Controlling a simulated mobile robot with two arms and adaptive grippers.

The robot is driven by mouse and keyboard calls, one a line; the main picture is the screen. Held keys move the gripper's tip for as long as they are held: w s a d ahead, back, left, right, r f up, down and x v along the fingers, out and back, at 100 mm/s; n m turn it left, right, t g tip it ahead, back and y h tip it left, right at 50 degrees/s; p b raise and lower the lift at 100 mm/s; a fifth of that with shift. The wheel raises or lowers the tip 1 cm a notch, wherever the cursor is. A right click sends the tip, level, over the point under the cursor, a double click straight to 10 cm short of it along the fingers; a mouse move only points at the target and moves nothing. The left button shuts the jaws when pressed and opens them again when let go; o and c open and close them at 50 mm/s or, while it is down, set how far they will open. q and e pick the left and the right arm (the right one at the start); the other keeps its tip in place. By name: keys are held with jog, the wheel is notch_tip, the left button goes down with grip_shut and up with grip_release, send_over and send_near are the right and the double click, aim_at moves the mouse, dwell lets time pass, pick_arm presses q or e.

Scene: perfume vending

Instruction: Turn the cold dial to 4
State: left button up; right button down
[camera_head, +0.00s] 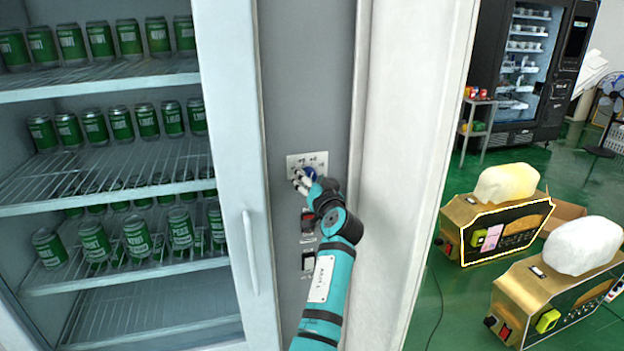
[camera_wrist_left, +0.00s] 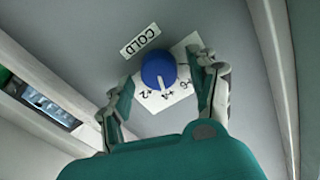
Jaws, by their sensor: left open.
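The blue cold dial (camera_wrist_left: 158,66) sits on a white number plate (camera_wrist_left: 190,44) under a COLD label in the left wrist view. Its white pointer line points toward the 4, between the 2 and the 6. In the head view the blue dial (camera_head: 311,173) shows partly behind my left gripper (camera_head: 302,182). In the wrist view the open fingers of my left gripper (camera_wrist_left: 163,84) stand on either side of the dial, with gaps visible; I cannot tell the depth to the panel. My right gripper is not in view.
The dial is on a grey panel (camera_head: 305,90) beside a glass door with a white handle (camera_head: 250,252). Rocker switches (camera_head: 308,261) sit below the dial. Green cans fill several shelves at left. Two golden machines (camera_head: 455,215) stand at right on the green floor.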

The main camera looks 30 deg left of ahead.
aim_at(308, 136)
pick_arm(q)
notch_tip(308, 136, up, 10)
dwell(0.5)
dwell(0.3)
